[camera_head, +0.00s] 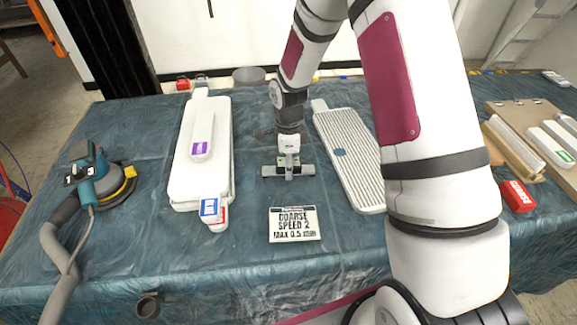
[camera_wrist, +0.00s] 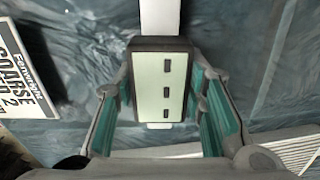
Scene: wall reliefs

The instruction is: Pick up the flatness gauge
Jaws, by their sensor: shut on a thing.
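The flatness gauge (camera_wrist: 160,82) shows in the wrist view as a dark-edged block with a pale green face and three dark marks. A pale bar (camera_wrist: 160,18) runs out from under its far end. My gripper (camera_head: 289,165) is shut on the block, with one teal-lined finger on each side. In the head view the gauge's grey bar (camera_head: 270,171) lies crosswise under my gripper, at or just above the cloth. Any gap beneath it cannot be told.
The table (camera_head: 100,240) has a wrinkled blue cover. A white long board (camera_head: 180,175) lies left, and a ribbed panel (camera_head: 355,165) right. A sander (camera_head: 100,180) with a hose is far left, and a red box (camera_head: 517,196) is right.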

